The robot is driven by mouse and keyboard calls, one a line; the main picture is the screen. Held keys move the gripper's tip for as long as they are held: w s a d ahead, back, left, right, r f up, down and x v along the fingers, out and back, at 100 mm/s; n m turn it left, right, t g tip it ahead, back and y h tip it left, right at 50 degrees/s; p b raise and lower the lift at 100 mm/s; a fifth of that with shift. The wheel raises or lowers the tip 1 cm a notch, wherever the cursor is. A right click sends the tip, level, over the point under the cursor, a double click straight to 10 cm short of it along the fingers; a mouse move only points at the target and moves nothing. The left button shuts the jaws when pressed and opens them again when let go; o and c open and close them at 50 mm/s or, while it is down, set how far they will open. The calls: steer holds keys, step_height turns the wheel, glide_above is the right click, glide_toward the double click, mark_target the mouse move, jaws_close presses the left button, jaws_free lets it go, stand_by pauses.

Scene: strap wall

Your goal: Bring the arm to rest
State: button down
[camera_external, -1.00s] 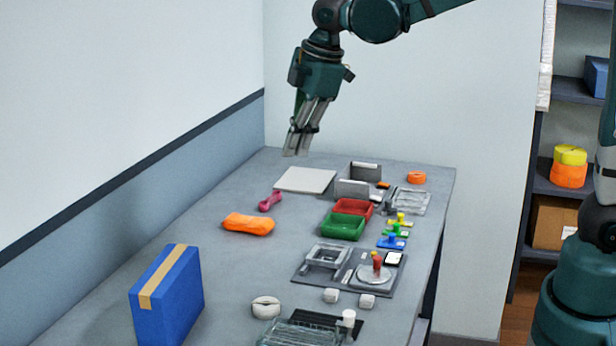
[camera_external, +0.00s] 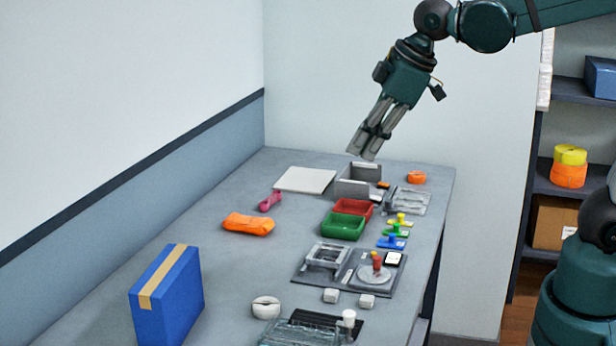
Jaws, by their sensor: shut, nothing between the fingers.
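My gripper (camera_external: 366,152) hangs in the air at the back of the table, tilted down and to the left. Its fingers are together and hold nothing. In the picture the fingertips appear just above the grey open box (camera_external: 352,188); how high they are above it is hard to tell. My arm comes in from the upper right.
The grey table (camera_external: 225,195) bears a white plate (camera_external: 306,180), red bin (camera_external: 352,207), green bin (camera_external: 342,226), orange pouch (camera_external: 248,224), pink item (camera_external: 270,201) and blue box (camera_external: 167,295). Shelves (camera_external: 570,90) stand at right. The air left of my gripper is free.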

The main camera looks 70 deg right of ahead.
steer(key=s+f+m+t, duration=0.1)
steer(key=s+f+m, duration=0.1)
steer(key=s, duration=0.4)
steer(key=s+a+f+m+t, duration=0.1)
steer(key=s+f+m, duration=0.1)
steer(key=s, duration=0.3)
steer(key=shift+s+a+m, duration=0.3)
steer(key=shift+s, duration=0.1)
